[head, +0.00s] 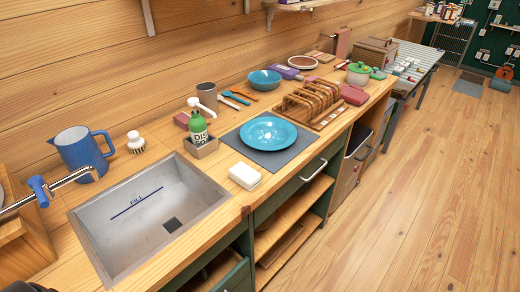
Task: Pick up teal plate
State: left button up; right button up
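The teal plate (268,134) lies flat, face up, on a dark grey mat (238,144) on the wooden counter, right of the sink. Its whole rim shows and nothing lies on it. Neither of my grippers can be made out in the head view. A small dark shape shows at the bottom left corner, too cut off to identify.
A sink (150,215) is at left, with a blue jug (80,150) behind it. A green soap bottle (198,127), white block (245,176), wooden rack (308,101) and teal bowl (264,79) surround the plate. Open floor (430,190) lies to the right.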

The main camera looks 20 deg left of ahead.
aim_at(268, 134)
jog(key=u, duration=2.25)
jog(key=z, duration=1.6)
jog(key=i+l+u, duration=0.1)
jog(key=l, duration=0.4)
jog(key=i+l+u, duration=0.1)
jog(key=l, duration=0.35)
jog(key=i+l+u, duration=0.1)
jog(key=l, duration=0.45)
jog(key=i+l+u, duration=0.15)
jog(key=l, duration=0.35)
jog(key=i, duration=0.05)
